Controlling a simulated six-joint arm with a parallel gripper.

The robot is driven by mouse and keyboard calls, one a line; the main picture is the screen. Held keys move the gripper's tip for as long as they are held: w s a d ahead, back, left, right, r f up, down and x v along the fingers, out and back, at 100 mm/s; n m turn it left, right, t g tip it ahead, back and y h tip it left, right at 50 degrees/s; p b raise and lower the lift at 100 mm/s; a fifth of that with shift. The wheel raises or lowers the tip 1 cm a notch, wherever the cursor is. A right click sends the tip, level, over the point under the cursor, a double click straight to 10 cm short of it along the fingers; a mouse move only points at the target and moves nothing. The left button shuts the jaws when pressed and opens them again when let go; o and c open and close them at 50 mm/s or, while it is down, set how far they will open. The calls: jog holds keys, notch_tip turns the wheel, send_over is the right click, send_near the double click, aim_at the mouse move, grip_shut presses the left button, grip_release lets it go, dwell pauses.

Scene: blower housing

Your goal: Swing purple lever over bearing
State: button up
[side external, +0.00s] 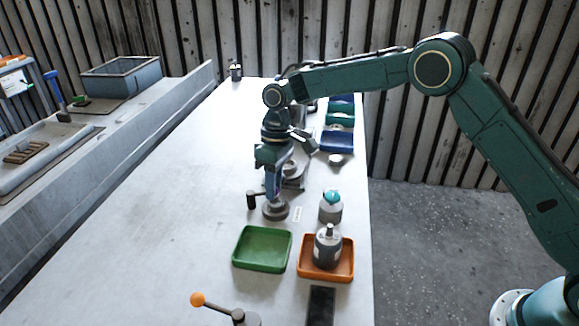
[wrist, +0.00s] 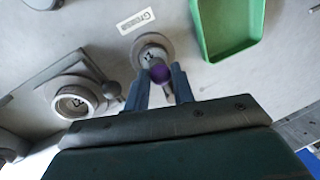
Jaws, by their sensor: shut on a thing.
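My gripper (wrist: 161,84) points down with its two fingers on either side of the purple lever's ball knob (wrist: 160,74) and is shut on it. Just beyond the knob in the wrist view is a round grey base with a pale, marked round centre (wrist: 151,53), which may be the bearing. The knob overlaps the near edge of that centre. In the side external view my gripper (side external: 272,192) is low over the round base (side external: 276,211). The lever's arm is mostly hidden by the fingers, and I cannot tell its exact angle.
A white "Grease" label (wrist: 136,20) lies beside the base. A green tray (side external: 262,249) and an orange tray (side external: 326,258) holding a grey part stand nearer. A teal-topped bottle (side external: 331,206) is at right. An orange-knobbed lever (side external: 198,299) is in front. The table's left side is clear.

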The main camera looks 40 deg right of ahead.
jog(key=o, duration=1)
jog(key=shift+c, duration=0.2)
jog(key=shift+r, duration=0.1)
notch_tip(320, 180, up, 7)
jog(key=d, duration=0.1)
jog(key=shift+w, duration=0.45)
jog(key=shift+d+r, duration=0.1)
jog(key=shift+r, duration=0.1)
